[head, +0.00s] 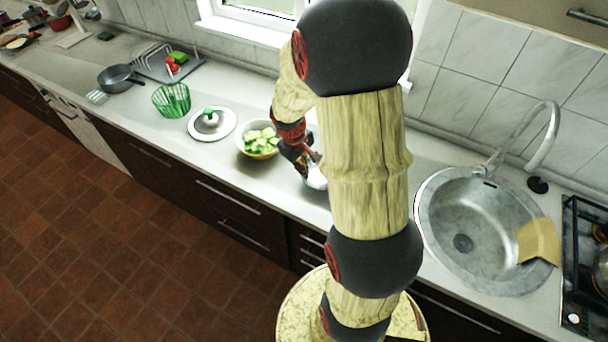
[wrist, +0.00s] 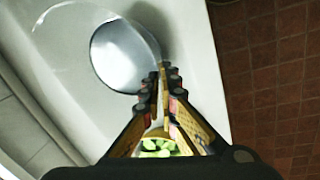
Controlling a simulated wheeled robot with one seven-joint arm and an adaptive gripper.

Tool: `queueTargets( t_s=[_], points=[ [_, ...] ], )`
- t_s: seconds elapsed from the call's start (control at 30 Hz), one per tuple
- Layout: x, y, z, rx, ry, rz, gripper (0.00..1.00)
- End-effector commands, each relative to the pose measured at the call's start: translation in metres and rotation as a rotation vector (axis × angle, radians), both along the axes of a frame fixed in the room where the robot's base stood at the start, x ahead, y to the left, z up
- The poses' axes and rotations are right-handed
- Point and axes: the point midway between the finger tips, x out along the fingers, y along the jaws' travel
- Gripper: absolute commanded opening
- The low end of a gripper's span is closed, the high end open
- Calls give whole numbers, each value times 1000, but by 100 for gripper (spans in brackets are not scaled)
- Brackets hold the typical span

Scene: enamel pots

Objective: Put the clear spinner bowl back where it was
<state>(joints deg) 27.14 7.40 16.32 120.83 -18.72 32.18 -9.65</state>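The clear spinner bowl (wrist: 122,55) shows in the wrist view as a pale grey, glassy round shape on or just above the white counter. In the head view only a pale part of it (head: 317,178) shows beside my arm, which hides the rest. My gripper (wrist: 165,75) has its fingertips close together at the bowl's right edge and appears shut on its rim. In the head view my gripper (head: 303,163) points down at the bowl. Whether the bowl touches the counter is unclear.
A bowl of green pieces (head: 259,152) stands just left of my gripper. The sink (head: 460,225) is at right. The counter's front edge is close.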

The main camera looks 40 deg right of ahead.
Motion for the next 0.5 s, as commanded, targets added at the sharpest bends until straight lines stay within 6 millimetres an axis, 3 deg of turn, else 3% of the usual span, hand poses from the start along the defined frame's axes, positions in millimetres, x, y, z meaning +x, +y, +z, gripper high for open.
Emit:
queueTargets(
  t_s=[0.17,0.4,0.5],
  points=[
    [4,-5,-7,-1,-1,0,0],
    [5,-7,-37,0,1,1,0],
    [5,-8,-40,-1,-2,1,0]
  ],
)
